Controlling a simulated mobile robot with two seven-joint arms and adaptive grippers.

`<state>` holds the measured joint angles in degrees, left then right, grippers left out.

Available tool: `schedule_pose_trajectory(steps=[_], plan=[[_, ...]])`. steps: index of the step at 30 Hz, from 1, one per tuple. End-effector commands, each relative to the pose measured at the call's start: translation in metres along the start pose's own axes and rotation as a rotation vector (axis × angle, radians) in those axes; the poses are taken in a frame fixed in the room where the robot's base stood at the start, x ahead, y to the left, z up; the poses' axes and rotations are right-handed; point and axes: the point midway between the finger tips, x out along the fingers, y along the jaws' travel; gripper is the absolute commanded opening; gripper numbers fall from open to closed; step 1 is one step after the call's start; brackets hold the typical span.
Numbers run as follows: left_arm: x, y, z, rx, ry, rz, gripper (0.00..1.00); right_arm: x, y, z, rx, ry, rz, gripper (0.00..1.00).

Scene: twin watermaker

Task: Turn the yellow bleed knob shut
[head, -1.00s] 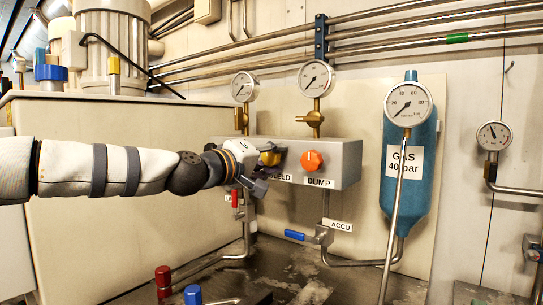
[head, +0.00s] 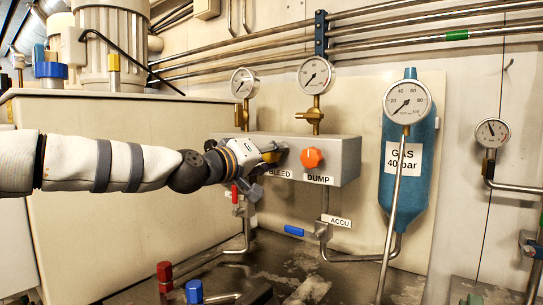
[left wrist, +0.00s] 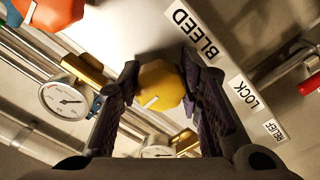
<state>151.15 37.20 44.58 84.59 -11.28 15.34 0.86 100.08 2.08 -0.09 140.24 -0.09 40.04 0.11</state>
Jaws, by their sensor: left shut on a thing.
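The yellow bleed knob (head: 270,157) is on the front of the grey valve block (head: 345,165), above the BLEED label, partly hidden by my left gripper (head: 266,163) in the head view. In the left wrist view the yellow knob (left wrist: 159,85) is faceted and has a white pointer mark. The fingers of my left gripper (left wrist: 160,80) are on either side of it, shut on it. My right gripper is not in view.
The orange DUMP knob (head: 312,158) is close to the right of the left gripper. A red-handled valve (head: 235,194) is below it. Gauges (head: 244,83) stand above the block, and the blue gas bottle (head: 410,170) is to the right.

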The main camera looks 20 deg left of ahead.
Motion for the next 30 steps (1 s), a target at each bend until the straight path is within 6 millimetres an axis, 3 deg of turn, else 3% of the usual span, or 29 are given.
schedule_pose_trajectory(steps=[2,3,6,14,17,27,30], plan=[[0.0,0.0,-0.001,0.003,0.002,0.001,0.05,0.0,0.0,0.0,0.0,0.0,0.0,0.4],[0.0,0.0,-0.001,0.003,0.002,0.001,0.37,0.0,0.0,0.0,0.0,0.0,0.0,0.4],[0.0,0.0,-0.001,0.002,0.002,0.001,0.54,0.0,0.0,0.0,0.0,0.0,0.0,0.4],[-0.001,0.0,0.0,0.001,0.001,0.0,0.54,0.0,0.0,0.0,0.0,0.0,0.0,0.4],[-0.009,0.0,-0.001,0.0,0.001,0.001,0.54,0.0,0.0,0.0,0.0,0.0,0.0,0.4],[-0.102,0.001,-0.001,-0.005,0.003,0.004,0.54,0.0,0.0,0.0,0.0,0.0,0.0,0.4],[-0.111,-0.001,-0.001,-0.008,0.004,0.0,0.54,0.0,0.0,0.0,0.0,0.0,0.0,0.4]])
